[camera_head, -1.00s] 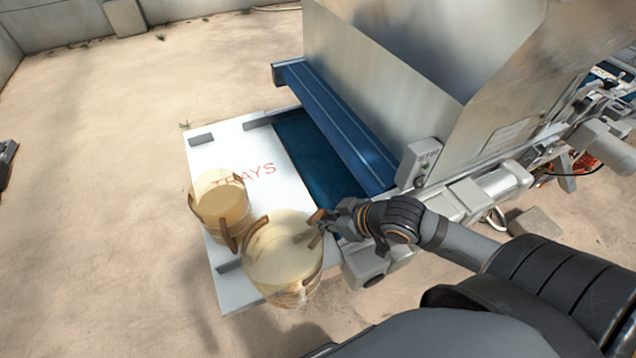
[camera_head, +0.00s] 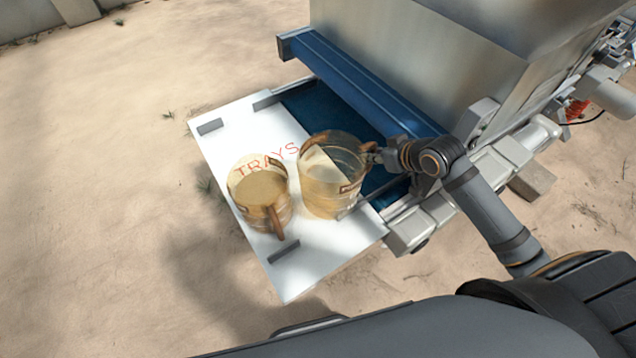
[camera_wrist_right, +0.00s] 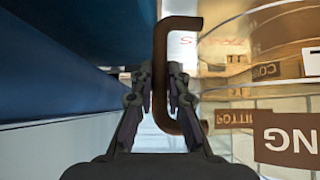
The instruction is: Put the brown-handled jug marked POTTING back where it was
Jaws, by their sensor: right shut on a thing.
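The jug marked POTTING (camera_head: 322,190) is clear-walled with brown handles. In the head view it is over the right part of the white TRAYS board, beside the blue belt; I cannot tell whether its base touches the board. My right gripper (camera_head: 370,157) is shut on its right-hand handle. In the right wrist view, my right gripper (camera_wrist_right: 158,90) has the brown handle (camera_wrist_right: 160,70) between its fingers, and part of the jug's brown label (camera_wrist_right: 285,140) shows. My left gripper is not in view.
A second clear jug (camera_head: 262,195) with brown handles and tan contents stands on the white board (camera_head: 285,285), just left of the held jug. Grey blocks (camera_head: 284,251) sit on the board's edges. The blue belt (camera_head: 305,110) and machine hopper (camera_head: 420,50) rise behind.

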